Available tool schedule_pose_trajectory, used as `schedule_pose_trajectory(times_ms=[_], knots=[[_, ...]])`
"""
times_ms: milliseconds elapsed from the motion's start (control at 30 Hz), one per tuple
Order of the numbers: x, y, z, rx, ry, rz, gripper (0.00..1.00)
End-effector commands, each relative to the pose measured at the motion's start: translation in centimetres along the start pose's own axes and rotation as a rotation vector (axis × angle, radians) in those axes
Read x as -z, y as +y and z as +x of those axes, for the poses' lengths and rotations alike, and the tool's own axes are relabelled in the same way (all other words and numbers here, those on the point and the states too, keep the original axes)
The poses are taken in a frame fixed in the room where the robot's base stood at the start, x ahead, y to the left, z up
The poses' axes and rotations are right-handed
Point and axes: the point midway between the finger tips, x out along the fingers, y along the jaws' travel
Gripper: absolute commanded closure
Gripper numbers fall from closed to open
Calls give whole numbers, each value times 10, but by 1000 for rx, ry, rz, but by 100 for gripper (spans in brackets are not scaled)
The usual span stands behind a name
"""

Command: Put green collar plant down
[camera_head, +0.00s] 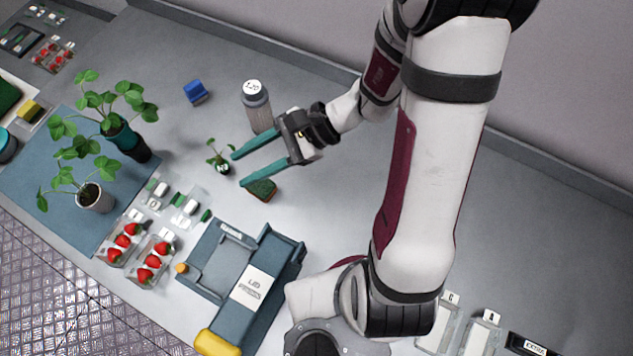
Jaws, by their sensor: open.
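A leafy plant in a dark pot with a teal-green collar (122,137) stands at the upper right part of the blue mat (35,172). A second leafy plant, in a white pot (95,198), stands nearer the front of the mat. A small seedling (220,160) in a small dark holder stands on the grey table right of the mat. My gripper (238,169) is open, with two teal fingers pointing left and nothing between them. Its fingertips are just right of the seedling and well apart from the collared pot.
A grey bottle (257,107) stands behind my gripper, and a green-topped sponge (262,190) lies by the lower finger. A blue block (196,92) lies farther back. Strawberry punnets (152,262) and a blue-grey tray station (243,277) occupy the front.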

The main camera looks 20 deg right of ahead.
Motion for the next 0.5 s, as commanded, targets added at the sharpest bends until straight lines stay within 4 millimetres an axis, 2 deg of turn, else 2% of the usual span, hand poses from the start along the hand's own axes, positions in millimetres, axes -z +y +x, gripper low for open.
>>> schedule_pose_trajectory(times_ms=[33,100,200,333,400,500], knots=[[-26,19,-7,-106,57,-143,54],[-47,55,-23,-274,173,-334,54],[-54,96,-55,-461,384,-569,54],[-48,117,-93,-578,622,-757,54],[-46,120,-105,-601,695,-805,54],[-44,122,-112,-614,734,-826,54]])
